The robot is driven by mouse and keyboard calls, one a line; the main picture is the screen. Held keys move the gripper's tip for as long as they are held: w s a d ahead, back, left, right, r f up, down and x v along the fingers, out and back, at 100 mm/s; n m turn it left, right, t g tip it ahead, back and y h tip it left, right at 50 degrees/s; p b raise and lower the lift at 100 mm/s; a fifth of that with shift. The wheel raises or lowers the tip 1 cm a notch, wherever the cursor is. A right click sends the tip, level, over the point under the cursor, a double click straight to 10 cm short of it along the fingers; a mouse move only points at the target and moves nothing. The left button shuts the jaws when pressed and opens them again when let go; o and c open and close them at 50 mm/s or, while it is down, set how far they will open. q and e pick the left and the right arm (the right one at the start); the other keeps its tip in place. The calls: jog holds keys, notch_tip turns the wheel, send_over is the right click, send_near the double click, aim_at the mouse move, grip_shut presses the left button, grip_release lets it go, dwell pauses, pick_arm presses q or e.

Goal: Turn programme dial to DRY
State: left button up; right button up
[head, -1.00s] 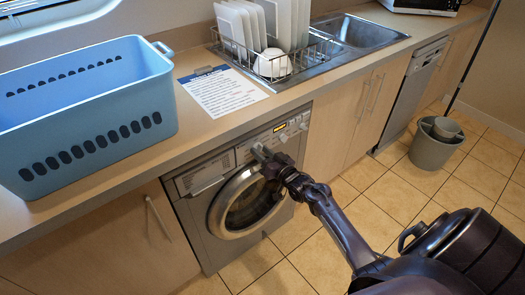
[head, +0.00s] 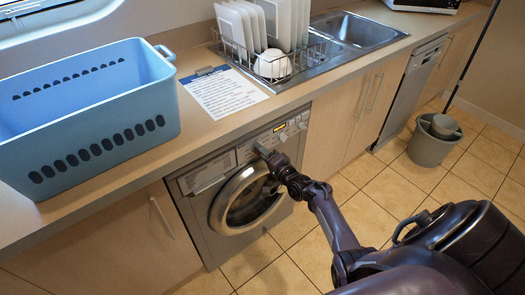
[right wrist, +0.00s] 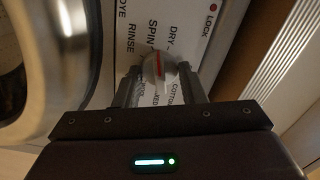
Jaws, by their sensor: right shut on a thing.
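The washing machine (head: 199,228) stands under the counter, with its round door (head: 217,212) closed. My right gripper (head: 262,150) is at the left part of its control panel (head: 292,127) and covers the dial in the head view. In the right wrist view, the gripper (right wrist: 160,87) is shut on the light grey programme dial (right wrist: 152,74), one finger on each side. The dial's red pointer line points up, close to the SPIN and DRY labels; I cannot tell exactly which one it meets. RINSE, DYE and COTTON also show. My left gripper is not in view.
On the counter (head: 215,128) are a blue basket (head: 90,125), a printed sheet on a clipboard (head: 222,92) and a dish rack (head: 240,60) by the sink (head: 365,32).

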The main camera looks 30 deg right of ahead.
jog(key=m+p, duration=0.1)
jog(key=m, duration=0.4)
jog(key=shift+a, duration=0.1)
dwell(0.5)
jog(key=o, duration=1)
jog(key=s, duration=0.5)
jog(key=s+p, duration=0.1)
jog(key=s, duration=0.1)
jog(key=shift+s+d, duration=0.35)
